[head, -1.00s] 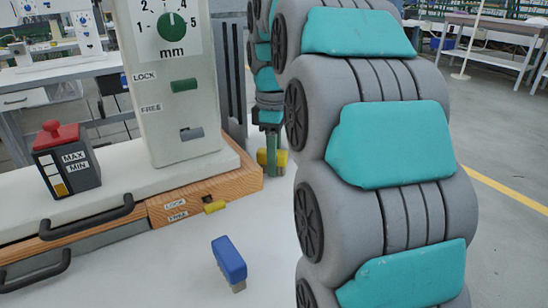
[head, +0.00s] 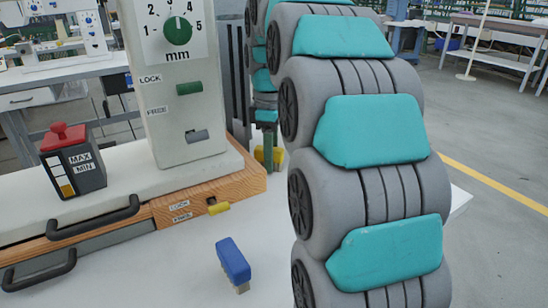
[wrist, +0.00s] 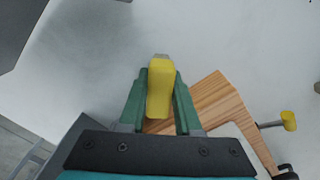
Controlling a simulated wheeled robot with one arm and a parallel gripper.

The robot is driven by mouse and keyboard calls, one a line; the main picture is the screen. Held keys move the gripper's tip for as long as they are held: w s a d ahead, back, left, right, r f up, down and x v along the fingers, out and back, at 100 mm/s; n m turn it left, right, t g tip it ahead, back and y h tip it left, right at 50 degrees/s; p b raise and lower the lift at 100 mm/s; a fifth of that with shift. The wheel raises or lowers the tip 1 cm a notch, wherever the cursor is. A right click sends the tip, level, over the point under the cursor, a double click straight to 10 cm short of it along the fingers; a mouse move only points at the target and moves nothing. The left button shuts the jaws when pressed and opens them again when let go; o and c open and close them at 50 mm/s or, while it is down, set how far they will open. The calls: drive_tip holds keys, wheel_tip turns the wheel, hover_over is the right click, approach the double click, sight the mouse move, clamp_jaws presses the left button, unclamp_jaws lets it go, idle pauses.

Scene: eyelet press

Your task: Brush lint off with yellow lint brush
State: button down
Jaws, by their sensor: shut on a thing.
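The yellow lint brush (wrist: 160,88) is held between the two green fingers of my gripper (wrist: 160,95) in the wrist view. My gripper is shut on it. In the head view the brush (head: 260,156) shows only in part, behind my arm and just past the right end of the wooden base, with a green finger (head: 268,147) beside it. Its bristle end is hard to make out. I cannot make out any lint.
The press column (head: 172,95) has a dial, a green lock slider and a grey lever. Its wooden base (head: 225,187) carries a yellow knob (head: 218,208). A black box with a red top (head: 72,160) and black handles (head: 92,218) are at the left.

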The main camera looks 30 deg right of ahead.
sight(278, 176)
drive_tip(key=shift+w, duration=1.35)
drive_tip(key=shift+s+f+b, duration=0.15)
drive_tip(key=shift+s+b, duration=0.5)
drive_tip(key=shift+s, duration=2.2)
drive_tip(key=shift+w+r+p, duration=0.2)
drive_tip(key=shift+w+p, duration=0.45)
drive_tip(key=shift+w, duration=2.15)
drive_tip(key=shift+s+f+b, duration=0.15)
drive_tip(key=shift+s+b, duration=0.45)
drive_tip(key=shift+s, duration=2.2)
drive_tip(key=shift+w+p, duration=0.6)
drive_tip(key=shift+w, duration=2.2)
drive_tip(key=shift+s+b, duration=0.6)
drive_tip(key=shift+s, duration=2.2)
drive_tip(key=shift+w+p, duration=0.6)
drive_tip(key=shift+w, duration=2.25)
drive_tip(key=shift+s+b, duration=0.55)
drive_tip(key=shift+s, duration=2.3)
